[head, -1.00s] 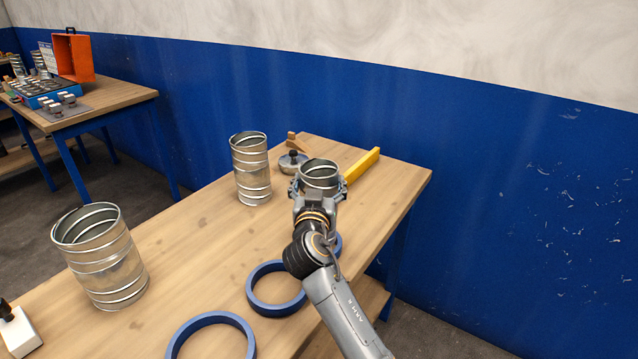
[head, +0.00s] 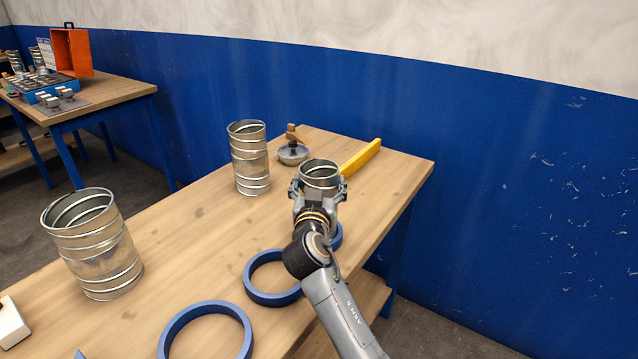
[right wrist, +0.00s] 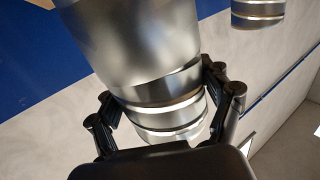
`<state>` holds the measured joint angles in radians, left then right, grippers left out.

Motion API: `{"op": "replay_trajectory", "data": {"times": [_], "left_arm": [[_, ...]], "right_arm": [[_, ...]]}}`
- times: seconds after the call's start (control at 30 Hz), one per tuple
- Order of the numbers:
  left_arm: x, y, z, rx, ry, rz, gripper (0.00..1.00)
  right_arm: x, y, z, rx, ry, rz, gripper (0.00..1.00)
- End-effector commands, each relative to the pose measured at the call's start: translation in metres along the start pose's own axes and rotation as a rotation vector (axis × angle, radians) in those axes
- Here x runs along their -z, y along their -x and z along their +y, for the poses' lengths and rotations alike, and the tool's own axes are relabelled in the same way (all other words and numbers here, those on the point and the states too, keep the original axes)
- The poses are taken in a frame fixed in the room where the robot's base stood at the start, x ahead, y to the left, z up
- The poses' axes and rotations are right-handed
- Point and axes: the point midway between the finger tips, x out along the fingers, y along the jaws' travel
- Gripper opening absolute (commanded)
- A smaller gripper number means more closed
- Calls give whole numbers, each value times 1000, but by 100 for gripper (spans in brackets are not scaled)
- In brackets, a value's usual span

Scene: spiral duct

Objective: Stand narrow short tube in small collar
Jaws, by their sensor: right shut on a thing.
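My right gripper (head: 319,190) is shut on a short, narrow metal tube (head: 320,172), gripping it from both sides with its open top facing up. In the right wrist view the tube (right wrist: 150,55) fills the upper middle between the fingers. Whether its lower end touches the table cannot be told. Two blue collars (head: 272,298) (head: 207,308) lie flat and empty on the table near its front edge. A third blue collar (head: 337,237) is mostly hidden behind my right arm; it may be the small one. My left gripper is not in view.
A taller tube (head: 249,158) and a wide tube (head: 93,245) stand on the wooden table (head: 190,235). A metal lid-like piece (head: 293,154) and a yellow bar (head: 361,158) lie beyond the held tube. A white block (head: 10,325) is at lower left.

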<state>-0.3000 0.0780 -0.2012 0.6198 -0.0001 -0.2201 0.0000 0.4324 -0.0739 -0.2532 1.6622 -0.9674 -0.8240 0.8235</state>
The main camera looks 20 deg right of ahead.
Motion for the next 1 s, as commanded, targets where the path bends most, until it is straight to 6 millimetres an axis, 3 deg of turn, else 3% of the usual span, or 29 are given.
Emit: {"op": "replay_trajectory", "data": {"times": [0.13,0.17,0.27,0.67,1.0], "left_arm": [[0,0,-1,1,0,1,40],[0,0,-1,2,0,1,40],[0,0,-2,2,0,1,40],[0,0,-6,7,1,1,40],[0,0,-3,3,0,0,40]], "right_arm": [[2,0,0,1,-1,3,17],[2,0,0,1,-1,3,82],[2,0,0,1,0,2,100],[-1,2,0,1,0,-2,100],[-1,53,0,1,-3,-2,100]]}}
